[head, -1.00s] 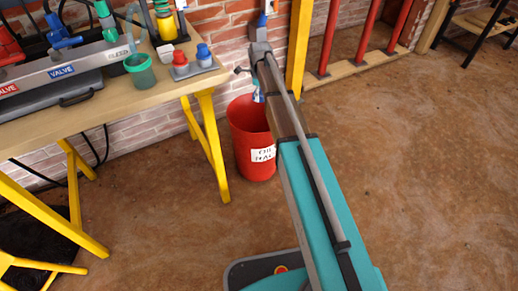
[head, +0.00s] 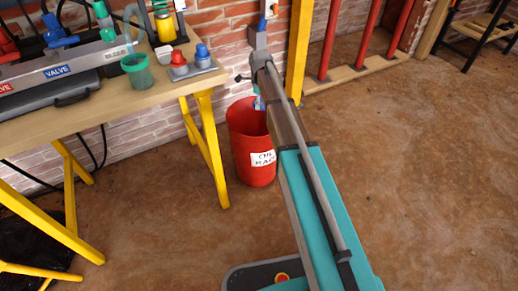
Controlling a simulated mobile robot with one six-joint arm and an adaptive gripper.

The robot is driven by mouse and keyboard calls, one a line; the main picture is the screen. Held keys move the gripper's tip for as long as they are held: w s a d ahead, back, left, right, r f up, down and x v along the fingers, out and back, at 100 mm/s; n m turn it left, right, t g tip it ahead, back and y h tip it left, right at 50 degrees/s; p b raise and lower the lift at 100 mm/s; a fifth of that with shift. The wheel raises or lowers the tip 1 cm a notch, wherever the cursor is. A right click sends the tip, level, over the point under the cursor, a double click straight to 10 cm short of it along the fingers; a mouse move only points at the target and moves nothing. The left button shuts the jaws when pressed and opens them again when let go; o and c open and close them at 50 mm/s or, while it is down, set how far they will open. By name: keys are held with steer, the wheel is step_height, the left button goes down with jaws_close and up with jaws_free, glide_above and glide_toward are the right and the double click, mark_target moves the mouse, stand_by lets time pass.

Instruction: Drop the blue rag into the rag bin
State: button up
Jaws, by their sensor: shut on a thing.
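The red rag bin (head: 248,145) stands on the floor beside the workbench, with a white label on its front. A small blue and whitish patch (head: 258,103) shows at the left edge of my arm, in line with the bin's mouth. It looks like part of the blue rag, but most of it is hidden behind the arm. My arm reaches up the middle of the picture and covers the right part of the bin. My gripper is hidden behind the arm's far end. I cannot tell the rag's height above the bin's rim.
The wooden workbench (head: 120,112) with yellow legs stands to the left, holding a valve rig, a green cup (head: 137,71) and small red and blue parts. A yellow post (head: 298,45) and red pipes (head: 345,40) stand behind. The floor to the right is clear.

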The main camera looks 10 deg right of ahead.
steer(key=shift+f+b, duration=2.3)
steer(key=shift+f, duration=0.25)
steer(key=o, duration=0.7)
steer(key=s+r+n+p, duration=0.4)
steer(key=s+n, duration=0.4)
steer(key=s, duration=0.2)
steer(key=s+r+n+p, duration=0.3)
steer(key=s+n, duration=0.4)
steer(key=s, duration=0.2)
steer(key=s+r+n+p, duration=0.4)
steer(key=s+n, duration=0.4)
steer(key=s, duration=0.2)
steer(key=r+p, duration=3.7)
steer(key=shift+s+d+r+p, duration=0.15)
steer(key=shift+d+r+p, duration=0.1)
steer(key=shift+r+p, duration=0.1)
